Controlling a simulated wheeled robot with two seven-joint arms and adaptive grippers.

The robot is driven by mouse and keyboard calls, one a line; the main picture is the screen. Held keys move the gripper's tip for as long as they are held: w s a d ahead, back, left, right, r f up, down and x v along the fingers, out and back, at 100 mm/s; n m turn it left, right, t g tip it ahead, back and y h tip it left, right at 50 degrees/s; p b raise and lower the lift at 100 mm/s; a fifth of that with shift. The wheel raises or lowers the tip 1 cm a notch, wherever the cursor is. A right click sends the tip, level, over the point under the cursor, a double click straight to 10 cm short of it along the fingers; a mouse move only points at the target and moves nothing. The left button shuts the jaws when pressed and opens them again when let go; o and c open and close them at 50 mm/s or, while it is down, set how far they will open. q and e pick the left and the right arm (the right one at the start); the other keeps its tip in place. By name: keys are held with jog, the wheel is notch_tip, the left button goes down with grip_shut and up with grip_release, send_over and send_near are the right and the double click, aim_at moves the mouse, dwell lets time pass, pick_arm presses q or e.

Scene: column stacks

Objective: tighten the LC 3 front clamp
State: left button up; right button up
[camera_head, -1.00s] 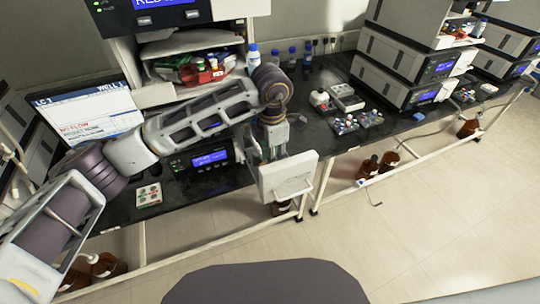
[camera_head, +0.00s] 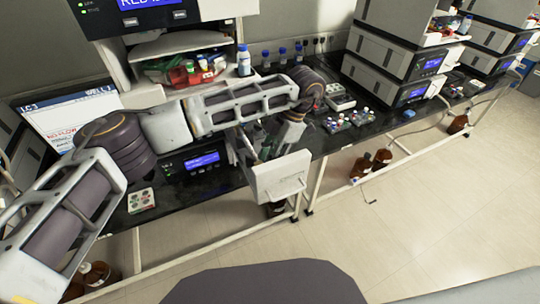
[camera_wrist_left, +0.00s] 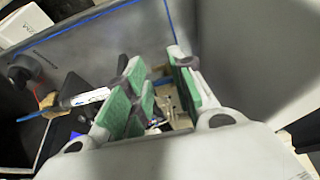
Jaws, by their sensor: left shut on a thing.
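My left gripper (camera_head: 266,148) is in front of the instrument below the shelf, just behind the top of a pale open panel (camera_head: 282,178). It leans down and to the left. In the left wrist view its green-padded fingers (camera_wrist_left: 162,82) are close around a small part that they mostly hide. I take that part to be the front clamp, but its shape and how tight it is do not show. A slim rod with a white label (camera_wrist_left: 90,97), perhaps a column, lies left of the fingers. My right gripper is not in view.
A lit display (camera_head: 202,160) sits left of the gripper. A monitor (camera_head: 70,118) stands at the far left. Vials in a rack (camera_head: 350,119) and blue-capped bottles (camera_head: 282,56) stand on the black bench. Open floor lies in front.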

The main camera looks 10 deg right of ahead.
pick_arm(q)
jog(key=shift+s+d+f, duration=0.2)
jog(key=shift+s+f, duration=0.15)
jog(key=o, duration=0.6)
jog(key=shift+o, duration=1.3)
jog(key=shift+r, duration=0.1)
jog(key=shift+w+r, duration=0.15)
jog(key=shift+r, duration=0.05)
jog(key=shift+v, duration=0.75)
jog(key=v, duration=1)
jog(key=shift+d+r, duration=0.1)
